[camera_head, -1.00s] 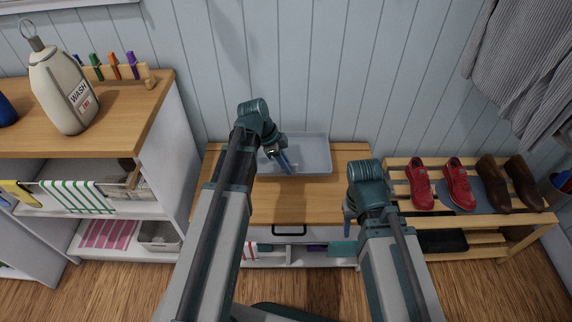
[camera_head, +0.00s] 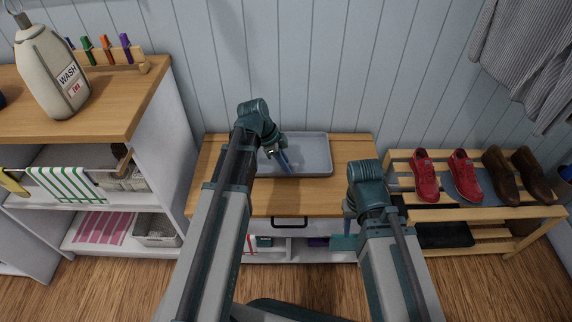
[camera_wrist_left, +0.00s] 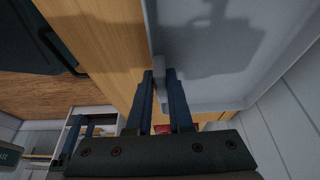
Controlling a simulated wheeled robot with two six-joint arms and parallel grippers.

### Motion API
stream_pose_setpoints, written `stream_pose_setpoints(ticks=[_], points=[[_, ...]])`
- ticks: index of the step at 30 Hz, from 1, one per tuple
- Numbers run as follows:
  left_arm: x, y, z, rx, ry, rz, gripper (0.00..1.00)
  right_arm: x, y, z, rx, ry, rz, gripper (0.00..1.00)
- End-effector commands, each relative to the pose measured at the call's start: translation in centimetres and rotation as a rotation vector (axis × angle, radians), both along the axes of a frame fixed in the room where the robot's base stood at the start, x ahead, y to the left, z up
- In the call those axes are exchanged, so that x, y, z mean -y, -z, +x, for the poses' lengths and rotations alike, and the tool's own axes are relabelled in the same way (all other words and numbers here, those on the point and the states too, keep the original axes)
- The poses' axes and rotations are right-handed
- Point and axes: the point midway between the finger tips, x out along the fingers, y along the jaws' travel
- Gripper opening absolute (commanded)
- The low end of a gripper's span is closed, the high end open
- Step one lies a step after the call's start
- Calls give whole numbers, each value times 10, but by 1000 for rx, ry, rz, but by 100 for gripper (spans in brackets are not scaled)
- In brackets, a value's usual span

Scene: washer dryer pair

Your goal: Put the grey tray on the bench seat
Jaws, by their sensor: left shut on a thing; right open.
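The grey tray (camera_head: 309,160) is over the back of the wooden bench seat (camera_head: 310,199), near the wall, and looks roughly level. In the left wrist view, the left gripper's fingers (camera_wrist_left: 160,88) hold the rim of the tray (camera_wrist_left: 215,55), with the bench wood (camera_wrist_left: 110,45) beneath and to the left. I cannot tell whether the tray touches the seat. My right gripper (camera_head: 348,212) is open, near the bench's right front, partly hidden by its own arm.
A shelf unit with a wash bottle (camera_head: 52,72) and clothes pegs (camera_head: 106,48) stands left. A slatted rack (camera_head: 468,212) with red shoes (camera_head: 425,178) and brown shoes (camera_head: 500,172) stands right. The bench has a drawer handle (camera_head: 289,221) in front. Wood on both sides of the tray is clear.

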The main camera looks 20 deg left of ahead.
Motion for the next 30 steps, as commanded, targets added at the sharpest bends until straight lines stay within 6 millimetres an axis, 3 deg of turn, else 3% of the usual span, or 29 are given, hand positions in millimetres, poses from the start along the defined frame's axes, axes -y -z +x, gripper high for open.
stream_pose_setpoints(ticks=[19, 20, 24, 25, 30], points=[[0, 13, 0, 0, 0, 0, 0, 0, 13, 0, 0, 0, 0, 50], [0, 11, 0, 0, 0, 0, 24, 0, 11, 0, 0, 0, 0, 50], [0, 11, 0, 0, 0, 0, 49, 0, 11, 0, 0, 0, 0, 50], [0, 11, 0, 0, 0, 0, 54, 0, 11, 0, 0, 0, 0, 50], [0, 11, 0, 0, 0, 0, 54, 0, 11, 0, 0, 0, 0, 50]])
